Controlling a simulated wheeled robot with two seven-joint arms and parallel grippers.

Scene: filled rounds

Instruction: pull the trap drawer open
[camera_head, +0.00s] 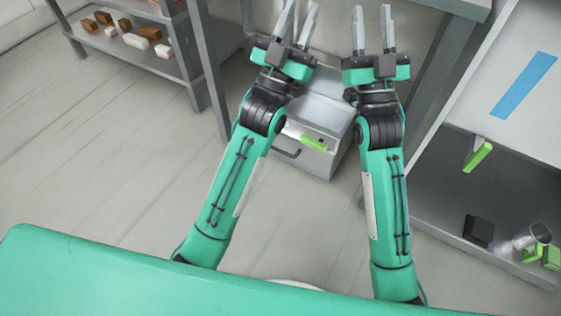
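A grey metal drawer unit (322,112) stands low between my forearms, under the counter. Its front (318,163) carries a dark bar handle (286,153) at the left and a bright green strip (313,144). My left forearm hides part of its left side, and I cannot tell whether the drawer is fully closed. My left gripper (296,22) is open and empty, beyond and above the unit. My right gripper (373,28) is open and empty, up and right of the unit. Neither gripper touches the handle.
A grey shelf rack (150,58) with brown and white blocks stands at the upper left. At the right, a steel bench (480,253) holds a black block (478,231), a metal cup (532,237) and green pieces. The floor at left is clear.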

